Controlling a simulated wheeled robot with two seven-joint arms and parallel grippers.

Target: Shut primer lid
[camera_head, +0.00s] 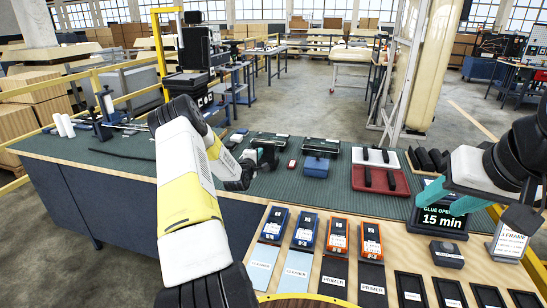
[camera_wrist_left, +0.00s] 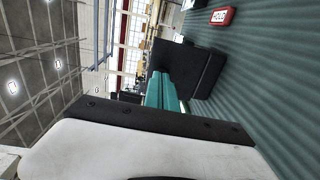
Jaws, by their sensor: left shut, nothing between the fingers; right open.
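Two orange-edged boxes (camera_head: 338,237) (camera_head: 371,240) stand in the row on the wooden table front, above dark cards marked PRIMER (camera_head: 332,279). I cannot tell from here whether a lid on either is raised. My left gripper (camera_head: 268,157) is over the green mat, well behind the boxes, shut and empty. Its teal fingers (camera_wrist_left: 165,92) also show in the left wrist view, pressed together. My right gripper (camera_head: 440,197) is open and empty, in front of the dark GLUE OPEN 15 min display (camera_head: 437,219), to the right of the orange boxes.
Two blue-edged boxes (camera_head: 273,224) (camera_head: 305,231) stand left of the orange ones, above CLEANER cards (camera_head: 297,271). A red tray (camera_head: 380,180) with black bars and a blue block (camera_head: 316,167) lie on the mat. A small red item (camera_head: 292,163) shows in the left wrist view (camera_wrist_left: 222,16).

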